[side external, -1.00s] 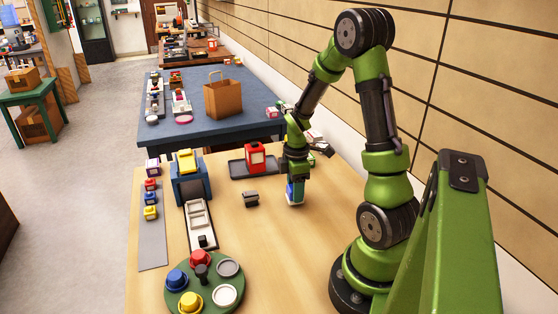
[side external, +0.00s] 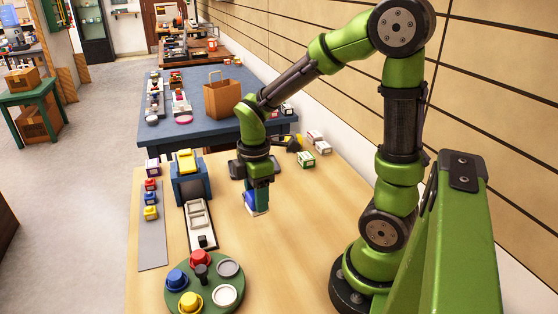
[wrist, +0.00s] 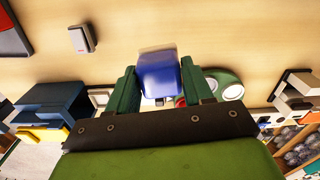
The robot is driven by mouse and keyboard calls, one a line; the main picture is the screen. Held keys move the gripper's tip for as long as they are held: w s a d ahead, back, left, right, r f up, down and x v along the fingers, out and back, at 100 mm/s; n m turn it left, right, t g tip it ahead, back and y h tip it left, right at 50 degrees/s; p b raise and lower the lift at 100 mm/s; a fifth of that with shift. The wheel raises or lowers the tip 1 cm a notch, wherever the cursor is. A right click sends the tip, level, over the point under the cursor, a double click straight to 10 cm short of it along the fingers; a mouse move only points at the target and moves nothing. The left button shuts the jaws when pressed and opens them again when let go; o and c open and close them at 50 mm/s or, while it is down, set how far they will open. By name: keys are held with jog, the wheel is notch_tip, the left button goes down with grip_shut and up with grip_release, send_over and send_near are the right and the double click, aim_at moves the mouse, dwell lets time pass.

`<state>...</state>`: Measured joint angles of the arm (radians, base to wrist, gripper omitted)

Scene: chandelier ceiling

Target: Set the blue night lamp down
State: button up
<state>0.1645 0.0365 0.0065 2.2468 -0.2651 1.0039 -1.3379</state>
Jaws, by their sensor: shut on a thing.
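My gripper (side external: 257,195) is shut on the blue night lamp (side external: 251,203), which hangs below the fingers over the wooden table. The lamp has a pale end facing down and looks slightly tilted. In the wrist view the blue lamp (wrist: 158,74) sits between the two green fingers. Any gap to the tabletop is hard to judge. A round green tray (side external: 204,284) with a blue, a red and a yellow knob-like piece and two pale round spots stands at the near left.
A white slotted panel (side external: 199,216), a blue stand with a yellow top (side external: 188,170) and a grey strip (side external: 152,237) with small coloured pieces lie left. Small boxes (side external: 306,158) stand behind right. A small grey block (wrist: 81,39) lies nearby. The table's right middle is clear.

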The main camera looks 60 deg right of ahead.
jog(key=shift+s+a+f, duration=0.2)
jog(key=shift+a, duration=0.35)
jog(key=shift+s+f+m, duration=0.1)
jog(key=shift+f+m, duration=0.05)
jog(key=shift+m, duration=0.35)
jog(key=shift+f, duration=3.95)
jog(key=shift+f, duration=0.1)
jog(key=o, duration=1)
jog(key=shift+o, duration=0.2)
